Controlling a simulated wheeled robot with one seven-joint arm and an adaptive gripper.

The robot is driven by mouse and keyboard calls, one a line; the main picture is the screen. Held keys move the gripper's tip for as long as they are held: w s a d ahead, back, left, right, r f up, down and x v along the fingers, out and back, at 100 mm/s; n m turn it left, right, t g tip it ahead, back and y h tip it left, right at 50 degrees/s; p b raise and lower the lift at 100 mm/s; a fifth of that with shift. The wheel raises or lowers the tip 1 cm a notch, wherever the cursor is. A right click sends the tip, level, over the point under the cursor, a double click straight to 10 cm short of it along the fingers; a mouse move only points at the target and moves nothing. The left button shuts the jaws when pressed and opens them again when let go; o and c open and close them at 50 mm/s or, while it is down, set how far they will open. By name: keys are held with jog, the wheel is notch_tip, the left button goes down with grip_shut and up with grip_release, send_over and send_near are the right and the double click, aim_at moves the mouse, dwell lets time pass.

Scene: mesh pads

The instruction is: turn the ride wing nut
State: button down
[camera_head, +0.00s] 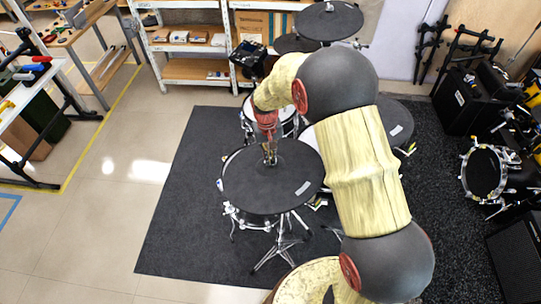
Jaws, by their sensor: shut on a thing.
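A large black round pad (250,190), a cymbal-like disc with a small pale label near its right edge, lies in the middle of the picture above a chrome drum and its stand. My gripper (270,158) reaches down from above to the middle of this pad, with its fingertips close together there. It is shut at the pad's centre, where the wing nut sits. The nut is too small, and too covered by the fingers, to make out its shape or angle.
Another black disc (330,22) stands at the back, and one more (396,122) lies right of my arm. Tripod legs (283,243) spread on the dark mat (185,215). Open floor lies left.

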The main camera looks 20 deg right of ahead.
jog(key=m, duration=0.6)
jog(key=shift+w+a+m+h+b, duration=0.1)
jog(key=shift+a+m+h+b, duration=0.05)
jog(key=shift+m+h+b, duration=0.2)
dwell(0.5)
jog(key=c, duration=2.1)
grip_release()
jog(key=shift+o, duration=0.6)
notch_tip(320, 180, up, 12)
jog(key=a, duration=0.1)
jog(key=shift+w, duration=0.2)
jog(key=shift+a, duration=0.1)
